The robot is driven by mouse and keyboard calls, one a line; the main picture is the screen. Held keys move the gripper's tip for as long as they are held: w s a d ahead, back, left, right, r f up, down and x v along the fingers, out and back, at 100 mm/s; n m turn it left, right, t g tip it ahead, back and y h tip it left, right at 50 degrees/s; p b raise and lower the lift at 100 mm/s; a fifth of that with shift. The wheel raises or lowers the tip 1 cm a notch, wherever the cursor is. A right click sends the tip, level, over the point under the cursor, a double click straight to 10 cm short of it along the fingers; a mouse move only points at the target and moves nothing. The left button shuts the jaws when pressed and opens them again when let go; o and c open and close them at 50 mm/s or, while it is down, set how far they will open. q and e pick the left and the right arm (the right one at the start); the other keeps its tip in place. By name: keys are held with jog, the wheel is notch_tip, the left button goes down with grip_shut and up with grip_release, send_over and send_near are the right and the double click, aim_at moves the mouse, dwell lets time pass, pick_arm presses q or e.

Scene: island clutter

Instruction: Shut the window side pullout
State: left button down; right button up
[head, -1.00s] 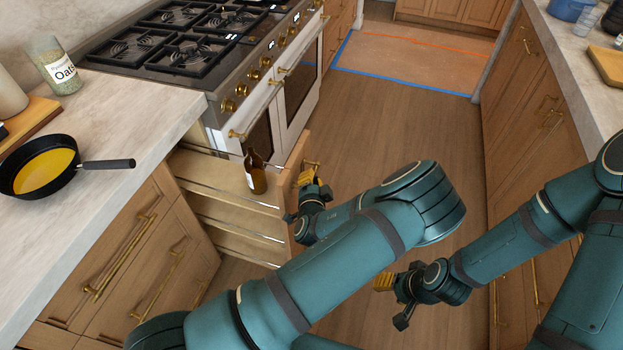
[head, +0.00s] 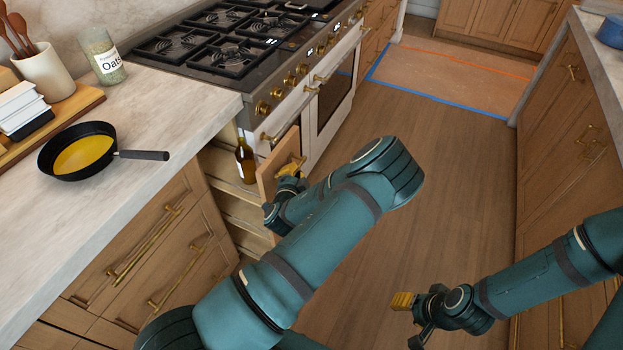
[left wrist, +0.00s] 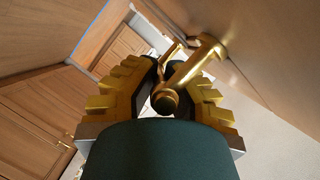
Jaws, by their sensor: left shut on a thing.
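The pullout (head: 268,188) is a narrow wooden cabinet front with pale shelves behind it, between the counter and the stove. It stands partly out. A brown bottle (head: 245,160) stands upright on its upper shelf. My left gripper (head: 290,173) is at the outer face of the front, and its yellow fingers are shut on the brass handle (left wrist: 190,75), seen close up in the left wrist view. My right gripper (head: 404,318) hangs over the floor, away from the pullout; its finger gap is unclear.
The stove (head: 300,90) stands beyond the pullout. On the left counter (head: 150,200) are a black pan (head: 78,150) with yellow contents and an oats jar (head: 104,58). The wooden floor (head: 450,160) in the aisle is clear.

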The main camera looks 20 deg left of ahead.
aim_at(240, 155)
pick_arm(q)
jog(key=a, duration=1.2)
jog(key=a+b, duration=0.1)
jog(key=a, duration=0.6)
jog(key=shift+w, duration=0.35)
jog(key=c, duration=1)
grip_release()
jog(key=shift+s, duration=0.1)
jog(key=v, duration=1.1)
jog(key=shift+s+d, duration=0.15)
jog(key=shift+s, duration=0.2)
jog(key=shift+r, duration=0.15)
